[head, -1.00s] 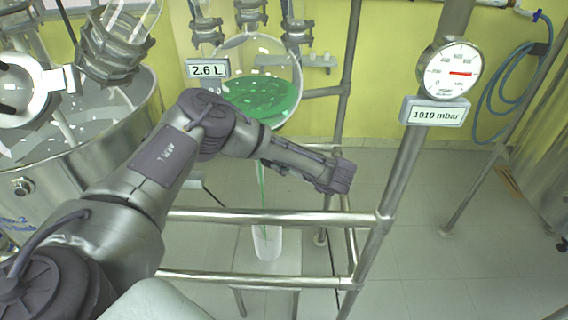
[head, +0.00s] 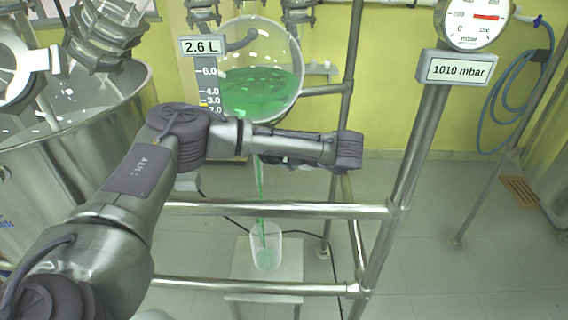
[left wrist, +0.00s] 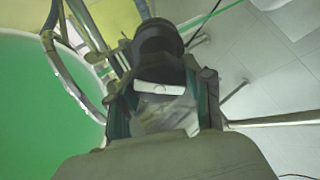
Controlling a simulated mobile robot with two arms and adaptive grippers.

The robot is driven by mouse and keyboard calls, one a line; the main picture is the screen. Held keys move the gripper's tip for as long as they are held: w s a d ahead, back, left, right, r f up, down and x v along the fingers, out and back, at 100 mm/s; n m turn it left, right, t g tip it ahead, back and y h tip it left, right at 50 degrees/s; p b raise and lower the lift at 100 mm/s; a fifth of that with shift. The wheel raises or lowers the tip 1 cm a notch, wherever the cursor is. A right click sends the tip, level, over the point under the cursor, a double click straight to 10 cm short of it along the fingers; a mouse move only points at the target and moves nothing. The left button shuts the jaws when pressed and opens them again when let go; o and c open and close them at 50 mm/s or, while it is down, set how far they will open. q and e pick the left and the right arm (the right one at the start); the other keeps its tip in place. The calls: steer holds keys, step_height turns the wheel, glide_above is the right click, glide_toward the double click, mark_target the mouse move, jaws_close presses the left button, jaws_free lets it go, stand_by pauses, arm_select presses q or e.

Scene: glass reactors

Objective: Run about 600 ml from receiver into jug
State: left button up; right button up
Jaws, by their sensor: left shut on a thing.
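The receiver (head: 258,92) is a round glass vessel partly filled with green liquid; its label (head: 202,46) reads 2.6 L. A thin green stream (head: 260,195) falls from below it into the clear jug (head: 266,251), which stands upright with a little green inside. In the left wrist view the green receiver (left wrist: 40,110) fills the left side. My left gripper (left wrist: 162,98) is shut on a pale valve handle (left wrist: 158,88) beside a dark fitting (left wrist: 158,42). In the head view my forearm hides the outlet valve and most of this gripper. My right gripper is not in view.
The jug stands on a small white stool (head: 286,284). Steel frame rails (head: 290,209) cross in front of it. A pressure gauge labelled 1010 mbar (head: 458,69) hangs on a right post. A large steel vessel (head: 60,140) stands at left. Floor at right is mostly clear.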

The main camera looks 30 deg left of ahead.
arm_select(q)
steer(key=n+b, duration=0.1)
steer(key=b, duration=0.1)
steer(key=n+b, duration=0.2)
steer(key=shift+f+n, duration=0.3)
steer(key=shift+r+n+h+b, duration=0.15)
steer(key=shift+n+h+b, duration=0.35)
steer(key=shift+n+b, duration=0.85)
steer(key=shift+n+p, duration=0.3)
steer(key=shift+n, duration=0.15)
steer(key=o, duration=1.1)
steer(key=shift+d, duration=0.1)
steer(key=shift+o, duration=0.3)
steer(key=shift+r, duration=0.1)
steer(key=v, duration=0.7)
steer(key=shift+d, duration=0.2)
